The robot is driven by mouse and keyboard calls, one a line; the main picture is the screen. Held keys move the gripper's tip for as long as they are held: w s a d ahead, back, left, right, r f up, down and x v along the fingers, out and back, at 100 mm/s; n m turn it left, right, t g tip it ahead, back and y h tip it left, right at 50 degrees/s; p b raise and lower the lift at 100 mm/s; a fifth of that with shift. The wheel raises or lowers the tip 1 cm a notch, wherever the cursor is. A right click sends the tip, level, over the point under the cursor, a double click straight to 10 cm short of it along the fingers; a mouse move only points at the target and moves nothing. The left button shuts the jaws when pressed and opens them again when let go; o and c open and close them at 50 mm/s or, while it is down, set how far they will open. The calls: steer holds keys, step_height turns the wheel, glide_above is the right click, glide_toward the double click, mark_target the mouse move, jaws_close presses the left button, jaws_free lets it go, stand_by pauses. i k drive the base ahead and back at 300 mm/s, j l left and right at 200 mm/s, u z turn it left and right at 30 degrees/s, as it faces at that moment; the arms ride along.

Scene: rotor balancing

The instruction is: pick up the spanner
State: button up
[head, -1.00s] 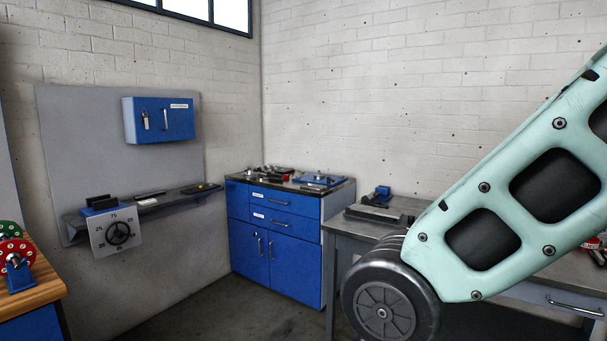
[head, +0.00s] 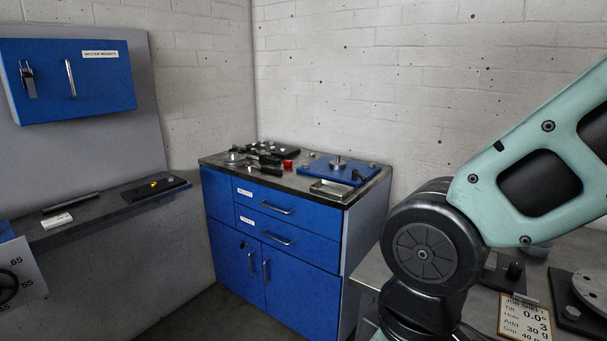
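I cannot make out a spanner for certain. Several dark and metal tools (head: 262,160) lie close together on top of the blue cabinet, too small to tell apart. A dark bar-shaped item (head: 70,203) lies on the wall shelf at the left; I cannot tell what it is. My arm comes in from the right, and its dark joint hangs over the grey bench. My gripper is not in view.
The blue cabinet (head: 222,235) has shut drawers and doors. On it are a blue plate fixture (head: 338,170) and a small metal tray (head: 330,189). A wall shelf (head: 110,211) sits left, under a blue wall box (head: 70,100). A job sheet (head: 526,318) stands on the grey bench (head: 372,268).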

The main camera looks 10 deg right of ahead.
mark_target(271, 169)
steer(key=i+l, duration=0.1)
steer(key=i, duration=0.35)
steer(key=i+j+u, duration=0.3)
steer(key=i, duration=0.15)
steer(key=i+j+u, duration=0.1)
steer(key=i+u, duration=0.15)
steer(key=i, duration=0.25)
steer(key=i+j+u, duration=0.1)
steer(key=i+u, duration=0.2)
steer(key=i, duration=0.2)
steer(key=i+z, duration=0.3)
steer(key=i+j+z, duration=0.25)
steer(key=i, duration=0.15)
steer(key=i+j+z, duration=0.15)
steer(key=z, duration=0.25)
steer(key=i+j+z, duration=0.25)
steer(key=z, duration=0.15)
steer(key=i+j+z, duration=0.25)
steer(key=z, duration=0.2)
